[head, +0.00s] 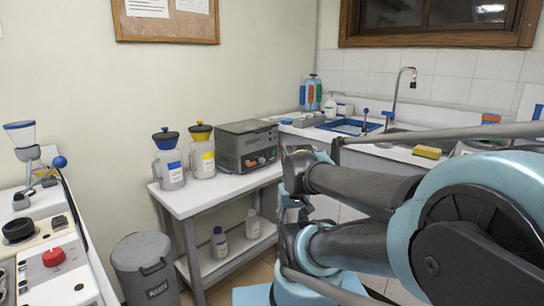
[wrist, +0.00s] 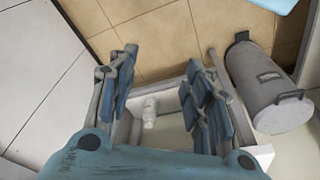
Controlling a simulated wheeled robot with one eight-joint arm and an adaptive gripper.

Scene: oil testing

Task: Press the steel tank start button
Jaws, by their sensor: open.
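The steel tank (head: 247,145) is a grey metal box on a white side table against the wall in the head view. Its front face carries an orange-red button (head: 250,163) and other small coloured controls. I cannot tell from their labels which one is start. My gripper (wrist: 160,70) shows in the wrist view with its two blue-grey fingers spread and nothing between them. It points down towards the floor and the table's lower part. The tank does not show in the wrist view. My arm crosses the right side of the head view, apart from the tank.
Two jugs, one with a blue lid (head: 168,160) and one yellow (head: 202,152), stand left of the tank. A grey waste bin (head: 146,270) stands on the floor. Bottles (head: 219,243) sit on the lower shelf. A sink counter with a yellow sponge (head: 427,152) is at right.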

